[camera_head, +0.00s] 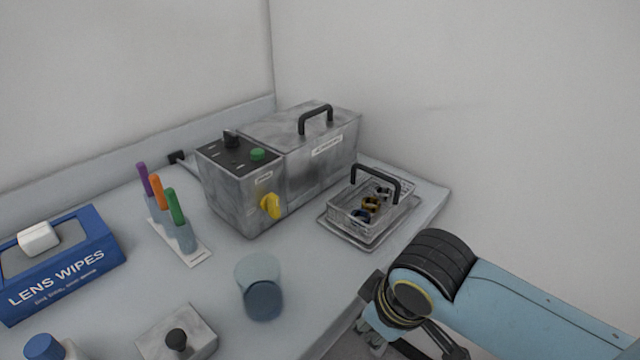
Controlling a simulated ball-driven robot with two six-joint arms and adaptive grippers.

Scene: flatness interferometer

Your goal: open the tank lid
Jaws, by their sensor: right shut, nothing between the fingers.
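The grey metal tank (318,160) stands at the back of the bench against the wall. Its lid (285,122) lies flat and shut on top, with a black arched handle (316,112) standing up from it. The control end at the left has a black knob, a green button and a yellow lever (270,206). My right gripper (373,338) is at the bottom, off the bench's front right edge, well in front of the tank and apart from it. It is shut and empty; its fingers are partly hidden by the wrist. My left gripper is out of view.
A wire basket (372,212) with small parts and a raised black handle sits on a tray right of the tank. A cup (260,288), a pen rack (180,232), a lens wipes box (60,262) and a knobbed block (178,335) occupy the front left.

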